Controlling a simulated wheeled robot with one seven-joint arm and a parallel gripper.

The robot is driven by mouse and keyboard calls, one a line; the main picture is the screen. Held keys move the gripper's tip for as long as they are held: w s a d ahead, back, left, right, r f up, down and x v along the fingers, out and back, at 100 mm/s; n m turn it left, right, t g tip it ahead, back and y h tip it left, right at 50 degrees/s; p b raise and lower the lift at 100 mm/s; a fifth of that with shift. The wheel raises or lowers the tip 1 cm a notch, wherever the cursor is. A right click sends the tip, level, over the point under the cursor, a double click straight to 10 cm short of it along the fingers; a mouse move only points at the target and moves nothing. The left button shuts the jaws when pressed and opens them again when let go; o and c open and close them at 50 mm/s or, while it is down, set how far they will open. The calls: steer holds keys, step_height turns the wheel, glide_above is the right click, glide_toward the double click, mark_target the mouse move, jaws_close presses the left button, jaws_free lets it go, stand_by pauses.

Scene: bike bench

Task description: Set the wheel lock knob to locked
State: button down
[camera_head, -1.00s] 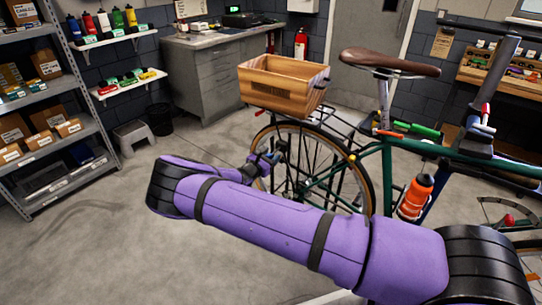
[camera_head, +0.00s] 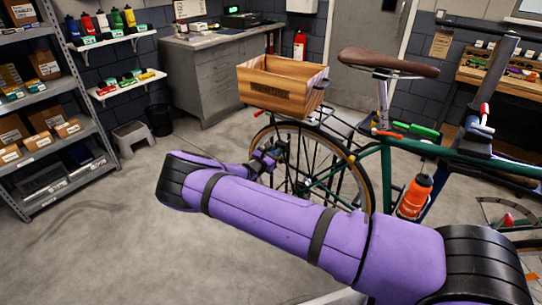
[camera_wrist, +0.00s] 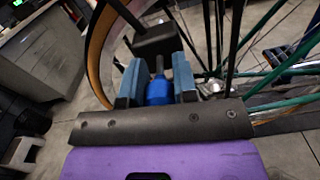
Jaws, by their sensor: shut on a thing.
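The wheel lock knob looks like the blue piece (camera_wrist: 158,92) between my fingers in the wrist view, with a grey stem above it. My gripper (camera_wrist: 158,84) has its two blue-grey fingers closed on either side of this blue piece. In the head view my gripper (camera_head: 268,158) is beside the rear wheel (camera_head: 318,165) of the green bicycle. The knob itself is too small and hidden to make out there. I cannot tell from its shape which setting it is in.
A black block (camera_wrist: 157,41) lies just beyond the fingertips. Wheel spokes and green frame tubes are close to my gripper on the right. A wooden crate (camera_head: 276,89) sits above the rear wheel. The floor (camera_head: 110,240) left of my arm is clear.

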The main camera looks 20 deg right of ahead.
steer(key=c, duration=0.9)
jaws_free()
steer(key=v, duration=1)
steer(key=shift+s+a, duration=0.2)
steer(key=shift+a, duration=0.1)
